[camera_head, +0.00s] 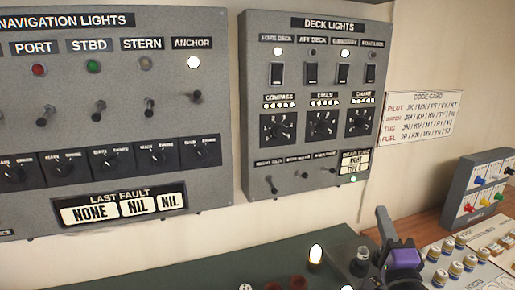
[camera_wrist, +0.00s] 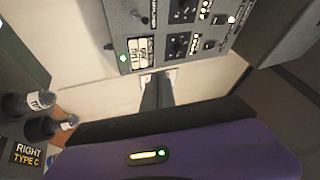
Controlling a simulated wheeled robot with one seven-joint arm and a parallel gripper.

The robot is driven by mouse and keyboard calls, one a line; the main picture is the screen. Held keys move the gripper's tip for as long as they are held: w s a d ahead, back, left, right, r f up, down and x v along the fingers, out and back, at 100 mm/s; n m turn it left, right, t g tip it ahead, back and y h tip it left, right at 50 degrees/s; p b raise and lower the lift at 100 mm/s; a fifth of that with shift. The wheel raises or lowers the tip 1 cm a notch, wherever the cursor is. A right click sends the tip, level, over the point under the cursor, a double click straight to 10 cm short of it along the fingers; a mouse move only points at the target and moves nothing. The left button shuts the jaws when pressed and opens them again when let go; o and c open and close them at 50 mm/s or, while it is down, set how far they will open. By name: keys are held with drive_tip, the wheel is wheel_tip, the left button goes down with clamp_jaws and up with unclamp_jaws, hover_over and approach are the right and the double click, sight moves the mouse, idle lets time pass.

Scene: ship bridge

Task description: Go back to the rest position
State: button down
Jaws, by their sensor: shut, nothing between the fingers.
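My gripper (camera_head: 381,213) shows at the lower right of the head view, dark with a purple body, in front of the wall below the deck lights panel (camera_head: 256,100). In the wrist view my gripper (camera_wrist: 158,76) has its dark fingers together, with nothing seen between them. Past the fingertips are the pale wall (camera_wrist: 85,88) and the lower edge of the deck lights panel, seen tilted, with a green lamp (camera_wrist: 124,58) lit. The gripper appears apart from the panel.
The navigation lights panel (camera_head: 30,210) is at the left, with the anchor lamp (camera_head: 193,63) lit white. A code card (camera_head: 422,116) hangs right. A grey box with coloured plugs (camera_head: 463,184) and a board of several jars (camera_head: 457,268) stand lower right.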

drive_tip(key=s+a+f+n+g+b, duration=0.1)
drive_tip(key=s+f+n, duration=0.5)
drive_tip(key=s, duration=1)
drive_tip(key=s+a+f+n+g+y, duration=0.1)
drive_tip(key=s+a+f+n+g, duration=0.2)
drive_tip(key=s, duration=1.3)
drive_tip(key=s+a+f+n+g+y+b, duration=0.1)
drive_tip(key=s+a+f+n+g, duration=0.2)
drive_tip(key=s, duration=1.3)
wheel_tip(320, 180, down, 7)
drive_tip(key=a+n, duration=0.2)
drive_tip(key=n, duration=0.3)
drive_tip(key=shift+f+n+b, duration=0.15)
drive_tip(key=shift+n+b, duration=0.15)
